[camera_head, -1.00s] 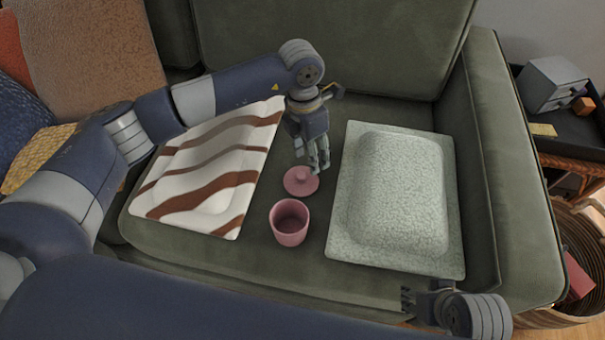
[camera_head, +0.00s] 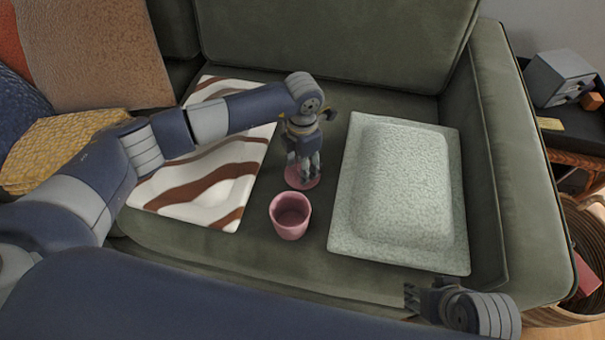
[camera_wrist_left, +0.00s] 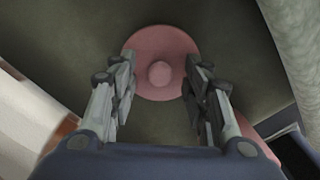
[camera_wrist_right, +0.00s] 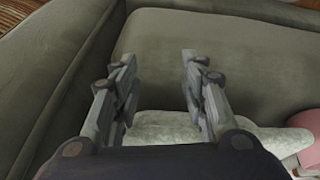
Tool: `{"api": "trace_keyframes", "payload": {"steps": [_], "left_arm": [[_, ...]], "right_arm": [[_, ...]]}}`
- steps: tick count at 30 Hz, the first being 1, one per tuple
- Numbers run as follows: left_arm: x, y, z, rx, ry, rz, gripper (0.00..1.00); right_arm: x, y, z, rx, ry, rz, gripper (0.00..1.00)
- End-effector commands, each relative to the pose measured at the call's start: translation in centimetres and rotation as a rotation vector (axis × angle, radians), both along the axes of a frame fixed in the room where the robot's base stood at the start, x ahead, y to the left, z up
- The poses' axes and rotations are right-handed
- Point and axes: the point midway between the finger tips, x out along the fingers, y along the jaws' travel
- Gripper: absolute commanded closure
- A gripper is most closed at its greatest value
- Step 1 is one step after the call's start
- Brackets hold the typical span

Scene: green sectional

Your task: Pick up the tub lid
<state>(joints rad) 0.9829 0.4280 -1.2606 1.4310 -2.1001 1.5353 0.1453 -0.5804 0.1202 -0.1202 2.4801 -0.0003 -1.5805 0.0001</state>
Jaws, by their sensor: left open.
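The tub lid is a round pink disc with a knob. In the head view the tub lid (camera_head: 293,183) lies on the green seat, partly hidden by my left gripper. My left gripper (camera_head: 303,178) is over it, pointing down. In the left wrist view the lid (camera_wrist_left: 160,48) shows between the open fingers of my left gripper (camera_wrist_left: 161,88), with its knob centred between them. I cannot tell whether the fingers touch it. The open pink tub (camera_head: 290,217) stands just in front of the lid. My right gripper (camera_wrist_right: 157,85) is open and empty near the seat's front right.
A striped cushion (camera_head: 215,200) lies left of the lid and a pale speckled cushion (camera_head: 400,190) lies right of it. The sofa armrest (camera_head: 510,160) is farther right. A narrow strip of green seat lies between the cushions.

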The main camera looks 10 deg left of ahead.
Motion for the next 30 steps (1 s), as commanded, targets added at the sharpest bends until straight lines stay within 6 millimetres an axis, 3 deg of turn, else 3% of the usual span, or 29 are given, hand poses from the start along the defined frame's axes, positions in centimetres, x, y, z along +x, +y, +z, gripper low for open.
{"api": "trace_keyframes", "payload": {"steps": [7, 12, 13, 23, 30], "left_arm": [[0.0, 0.0, -0.3, -0.001, -0.001, 0.000, 0.56], [0.0, 0.0, -0.3, -0.001, -0.001, 0.000, 0.94], [0.0, 0.0, -0.3, -0.001, -0.001, 0.000, 0.96], [0.0, 0.0, -0.1, -0.001, -0.001, 0.000, 0.96], [0.2, 0.0, 3.5, -0.001, -0.006, 0.000, 0.96]], "right_arm": [[0.0, 0.0, -0.1, 0.000, 0.000, 0.000, 0.60], [0.0, 0.0, -0.1, 0.000, 0.000, 0.000, 0.60], [0.0, 0.0, -0.1, 0.000, 0.000, 0.000, 0.60], [0.0, 0.0, 0.0, 0.000, 0.000, 0.000, 0.60], [0.0, 0.0, 0.9, 0.000, 0.000, 0.000, 0.60]]}}
